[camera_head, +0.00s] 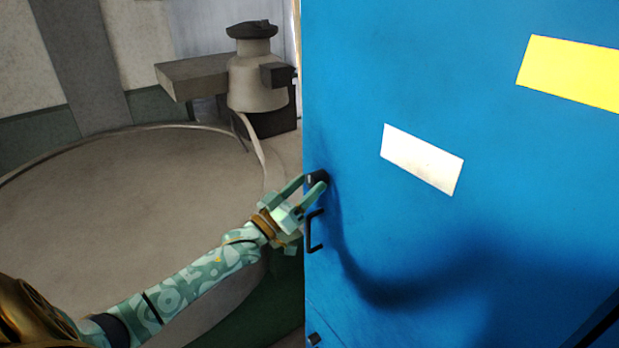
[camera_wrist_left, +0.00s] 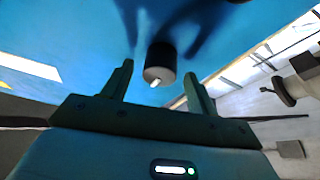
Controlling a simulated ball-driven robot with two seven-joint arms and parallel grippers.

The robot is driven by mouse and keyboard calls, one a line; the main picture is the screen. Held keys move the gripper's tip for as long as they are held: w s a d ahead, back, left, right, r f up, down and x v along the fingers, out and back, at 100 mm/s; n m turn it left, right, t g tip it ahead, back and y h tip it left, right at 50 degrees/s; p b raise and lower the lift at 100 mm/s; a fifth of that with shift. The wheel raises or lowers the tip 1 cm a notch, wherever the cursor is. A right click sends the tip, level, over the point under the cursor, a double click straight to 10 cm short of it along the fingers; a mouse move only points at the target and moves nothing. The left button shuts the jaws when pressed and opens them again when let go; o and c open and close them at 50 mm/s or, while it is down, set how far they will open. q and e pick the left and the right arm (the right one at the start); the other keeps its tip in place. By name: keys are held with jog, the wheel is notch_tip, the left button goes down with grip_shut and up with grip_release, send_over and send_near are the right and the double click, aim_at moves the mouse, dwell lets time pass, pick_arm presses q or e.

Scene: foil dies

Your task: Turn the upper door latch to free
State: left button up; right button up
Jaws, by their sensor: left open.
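The upper door latch (camera_head: 319,176) is a short black knob near the left edge of the blue door (camera_head: 440,90). It also shows in the left wrist view (camera_wrist_left: 160,60), with a small white mark on its face. My left gripper (camera_head: 311,184) is open at the latch. In the left wrist view, the latch lies between the two fingers of the left gripper (camera_wrist_left: 158,74), with a visible gap on each side. I cannot tell how far along the fingers it sits. My right gripper is not in view.
A black door handle (camera_head: 312,232) sits just below the upper latch. A lower black latch (camera_head: 314,339) is near the bottom of the picture. White and yellow labels (camera_head: 422,160) are on the door. A grey machine (camera_head: 257,80) stands behind a large round surface (camera_head: 130,205) at left.

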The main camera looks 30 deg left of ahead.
pick_arm(q)
jog(key=shift+w+d+r, duration=0.25)
jog(key=shift+w, duration=0.35)
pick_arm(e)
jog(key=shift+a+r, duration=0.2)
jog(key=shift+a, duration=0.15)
pick_arm(q)
jog(key=shift+a, duration=0.1)
jog(key=c, duration=1)
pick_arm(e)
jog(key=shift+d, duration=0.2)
